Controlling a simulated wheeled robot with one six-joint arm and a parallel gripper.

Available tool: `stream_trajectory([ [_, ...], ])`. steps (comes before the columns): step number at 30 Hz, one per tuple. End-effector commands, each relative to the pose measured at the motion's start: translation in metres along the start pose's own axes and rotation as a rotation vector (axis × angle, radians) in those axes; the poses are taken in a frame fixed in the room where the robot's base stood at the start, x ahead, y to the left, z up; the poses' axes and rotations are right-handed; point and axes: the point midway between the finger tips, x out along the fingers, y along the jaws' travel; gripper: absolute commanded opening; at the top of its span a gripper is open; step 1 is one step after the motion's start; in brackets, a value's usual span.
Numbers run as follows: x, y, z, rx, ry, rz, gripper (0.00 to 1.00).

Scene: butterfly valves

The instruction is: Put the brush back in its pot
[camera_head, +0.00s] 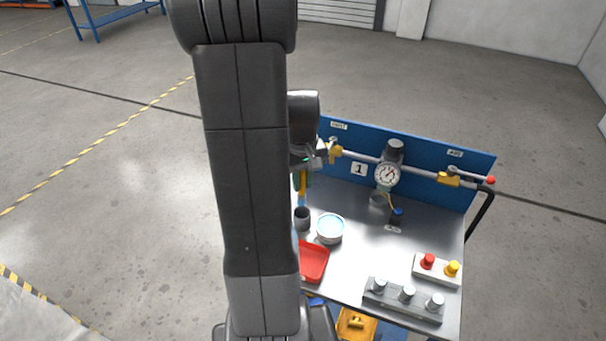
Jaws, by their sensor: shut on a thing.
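My gripper (308,166) is partly hidden behind my own arm, above the left part of the metal bench. It is shut on the brush (302,186), which hangs down with a yellow part above and a blue lower end. A small dark grey pot (302,218) stands on the bench just below the brush in the picture. The brush's lower end appears above the pot's rim; I cannot tell the exact gap or whether they line up in depth.
A white tin with light blue contents (330,229) stands right of the pot. A red tray (313,262) lies in front. A blue back panel (430,170) carries a pipe with a gauge (387,175) and yellow valves. Knob blocks (404,298) sit front right.

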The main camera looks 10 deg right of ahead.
Motion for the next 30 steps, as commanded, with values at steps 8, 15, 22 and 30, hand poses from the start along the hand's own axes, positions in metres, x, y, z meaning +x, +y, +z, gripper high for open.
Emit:
stream_trajectory([
  [8,0.040,0.000,0.000,0.000,-0.001,0.000,0.00],
  [15,0.067,0.000,0.000,0.000,0.000,0.000,0.00],
  [22,0.082,0.000,0.000,0.000,-0.001,0.000,0.00],
  [30,0.084,0.000,0.000,0.000,0.000,0.000,0.00],
])
